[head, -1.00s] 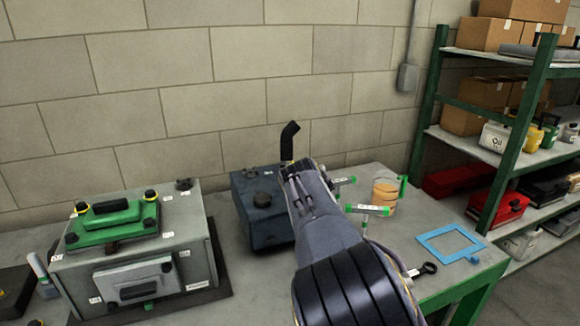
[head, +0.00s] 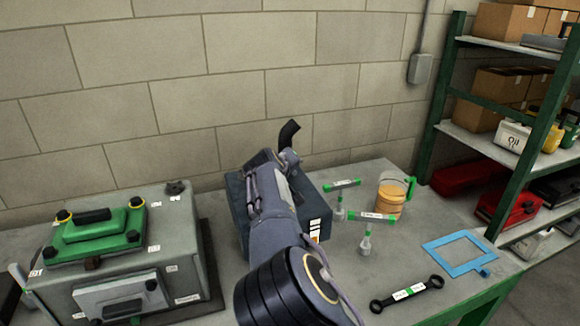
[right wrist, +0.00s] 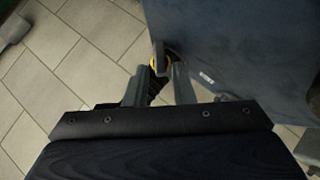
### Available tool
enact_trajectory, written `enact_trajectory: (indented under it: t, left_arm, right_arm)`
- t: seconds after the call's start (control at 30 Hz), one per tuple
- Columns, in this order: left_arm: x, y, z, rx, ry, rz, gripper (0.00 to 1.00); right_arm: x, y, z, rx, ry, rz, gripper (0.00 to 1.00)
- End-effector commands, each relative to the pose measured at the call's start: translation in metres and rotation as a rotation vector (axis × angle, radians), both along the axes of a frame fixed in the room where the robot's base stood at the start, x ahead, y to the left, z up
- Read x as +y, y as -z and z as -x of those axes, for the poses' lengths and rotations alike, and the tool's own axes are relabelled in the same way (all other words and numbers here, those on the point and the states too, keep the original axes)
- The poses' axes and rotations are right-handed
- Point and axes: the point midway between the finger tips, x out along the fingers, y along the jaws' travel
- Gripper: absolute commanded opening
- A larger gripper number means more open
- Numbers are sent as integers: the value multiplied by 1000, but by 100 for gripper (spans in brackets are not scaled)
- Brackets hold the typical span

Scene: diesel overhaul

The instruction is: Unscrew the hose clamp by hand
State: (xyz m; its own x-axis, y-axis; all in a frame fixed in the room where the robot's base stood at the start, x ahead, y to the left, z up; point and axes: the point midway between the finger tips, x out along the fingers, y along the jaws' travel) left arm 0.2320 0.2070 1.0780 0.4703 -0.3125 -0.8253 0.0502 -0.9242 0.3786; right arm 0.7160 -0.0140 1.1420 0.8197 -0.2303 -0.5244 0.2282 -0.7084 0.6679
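The black bent hose (head: 288,133) rises behind the dark blue box-shaped unit (head: 236,192) on the bench. My right gripper (head: 289,157) is at the foot of the hose, and my arm hides much of the unit. In the right wrist view my right gripper (right wrist: 157,76) has its two fingers on either side of a small black part with a yellow ring (right wrist: 158,61), perhaps the hose clamp's knob. Whether the fingers touch it I cannot tell. The clamp is not clear in the head view. My left gripper is not in view.
A grey box with a green-topped cover (head: 98,232) stands left. To the right are two green-ended T-handled tools (head: 372,217), a jar of amber liquid (head: 390,197), a black wrench (head: 408,293) and a blue frame (head: 460,254). A green-framed shelf (head: 500,165) stands beyond. The wall is close behind.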

Motion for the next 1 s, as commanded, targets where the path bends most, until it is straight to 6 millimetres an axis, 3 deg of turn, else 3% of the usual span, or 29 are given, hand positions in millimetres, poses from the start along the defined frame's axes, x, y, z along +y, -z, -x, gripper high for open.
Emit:
enact_trajectory:
  t: [0.23, 0.57, 0.77, 0.87, 1.0]
  left_arm:
    - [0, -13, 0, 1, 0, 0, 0]
    - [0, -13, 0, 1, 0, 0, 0]
    - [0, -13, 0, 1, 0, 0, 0]
    - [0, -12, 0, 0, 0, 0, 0]
    - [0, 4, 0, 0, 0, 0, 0]
  right_arm:
    - [-8, 15, -26, 1, 1, 0, 23]
    - [-9, 20, -30, 1, 1, -1, 23]
    - [-9, 20, -30, 1, 1, -1, 0]
    - [-9, 20, -30, 1, 1, 0, 0]
    - [-7, 27, -30, -20, -3, 65, 0]
